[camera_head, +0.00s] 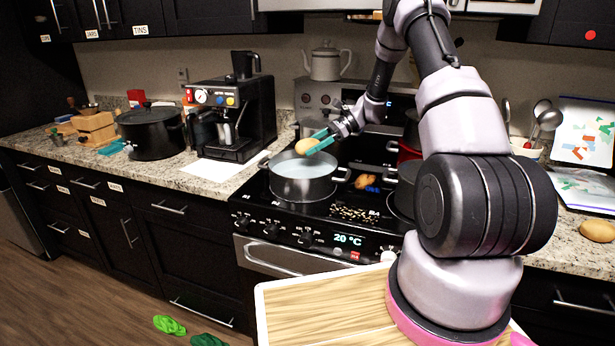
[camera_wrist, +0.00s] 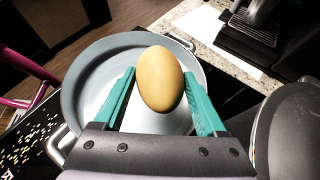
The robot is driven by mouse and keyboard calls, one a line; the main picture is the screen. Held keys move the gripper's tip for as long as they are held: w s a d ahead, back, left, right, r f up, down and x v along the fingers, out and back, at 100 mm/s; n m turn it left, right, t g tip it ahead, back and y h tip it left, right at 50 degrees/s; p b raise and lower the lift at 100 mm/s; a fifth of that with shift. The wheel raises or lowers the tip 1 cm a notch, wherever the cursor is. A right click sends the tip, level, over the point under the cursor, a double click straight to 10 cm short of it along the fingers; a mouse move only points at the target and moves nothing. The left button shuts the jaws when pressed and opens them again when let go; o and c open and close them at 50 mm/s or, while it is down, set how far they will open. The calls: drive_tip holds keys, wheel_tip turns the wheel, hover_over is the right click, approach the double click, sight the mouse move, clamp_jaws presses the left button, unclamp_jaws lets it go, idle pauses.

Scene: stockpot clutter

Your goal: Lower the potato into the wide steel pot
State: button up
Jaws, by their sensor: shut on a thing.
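A yellow-brown potato (camera_head: 306,146) is held in my gripper (camera_head: 322,140) above the wide steel pot (camera_head: 302,188). In the wrist view the potato (camera_wrist: 160,80) sits between the two teal fingers of my gripper (camera_wrist: 164,98), at their tips. The steel pot (camera_wrist: 75,85) lies below it in that view, with pale liquid or a pale floor inside. The potato appears over the pot's opening, near its back rim in the head view. The exact height above the rim is hard to tell.
The pot stands on the black stove. A black coffee machine (camera_head: 232,115) is to its left, a second dark pot (camera_head: 403,190) to its right. A brown item (camera_head: 367,182) and scattered bits (camera_head: 352,213) lie on the stove. Another potato (camera_head: 597,231) lies on the right counter.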

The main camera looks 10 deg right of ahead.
drive_tip(key=shift+f, duration=1.95)
drive_tip(key=shift+f, duration=0.25)
drive_tip(key=o, duration=1.5)
drive_tip(key=shift+c, duration=0.2)
drive_tip(key=shift+d, duration=0.15)
